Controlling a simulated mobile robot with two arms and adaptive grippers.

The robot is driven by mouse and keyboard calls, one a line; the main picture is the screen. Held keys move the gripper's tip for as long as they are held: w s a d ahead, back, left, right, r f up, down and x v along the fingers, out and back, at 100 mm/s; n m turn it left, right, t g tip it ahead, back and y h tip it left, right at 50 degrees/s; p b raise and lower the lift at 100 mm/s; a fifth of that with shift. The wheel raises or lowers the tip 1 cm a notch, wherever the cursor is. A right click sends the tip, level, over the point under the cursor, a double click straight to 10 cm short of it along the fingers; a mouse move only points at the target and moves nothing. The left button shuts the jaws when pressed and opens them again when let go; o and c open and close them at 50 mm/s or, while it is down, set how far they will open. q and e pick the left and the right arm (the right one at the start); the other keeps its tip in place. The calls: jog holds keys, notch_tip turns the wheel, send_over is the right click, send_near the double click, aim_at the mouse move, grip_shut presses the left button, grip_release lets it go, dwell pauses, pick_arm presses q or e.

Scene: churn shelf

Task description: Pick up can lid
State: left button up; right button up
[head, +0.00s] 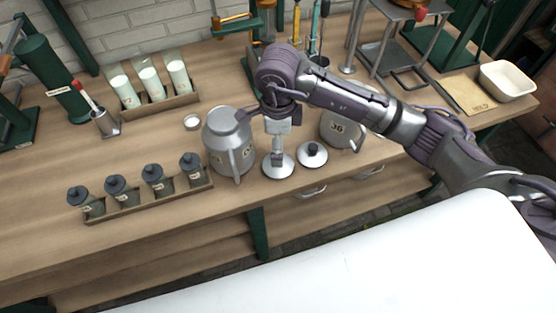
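My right gripper (278,160) points straight down over a round silver can lid (270,174) on the bench. Its fingertips are at the lid's middle and hide the knob; I cannot tell whether they are closed on it. The lid looks flat on or very near the bench top. A second silver lid (313,163) with a dark knob lies just to the right. A grey metal can (217,150) with a handle stands to the left. Another can (337,130), marked 36, stands behind the lids, partly hidden by my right arm. My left gripper is out of view.
A wooden rack of several dark-capped jars (122,188) lies front left on the bench (60,235). Behind are a rack with three white-filled glasses (149,81) and a small white-topped round item (192,123). A white tub (508,80) is far right.

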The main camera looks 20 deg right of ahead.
notch_tip(320, 180, down, 2)
jog(key=shift+f+p, duration=0.4)
jog(key=shift+f, duration=0.2)
notch_tip(320, 180, down, 4)
jog(key=shift+r+p, duration=0.2)
jog(key=shift+p, duration=0.35)
jog(key=shift+f, duration=0.35)
jog(key=shift+c, duration=0.3)
jog(key=shift+s, duration=0.1)
jog(key=c, duration=1.1)
jog(key=shift+s+f, duration=0.1)
jog(key=shift+c, duration=0.8)
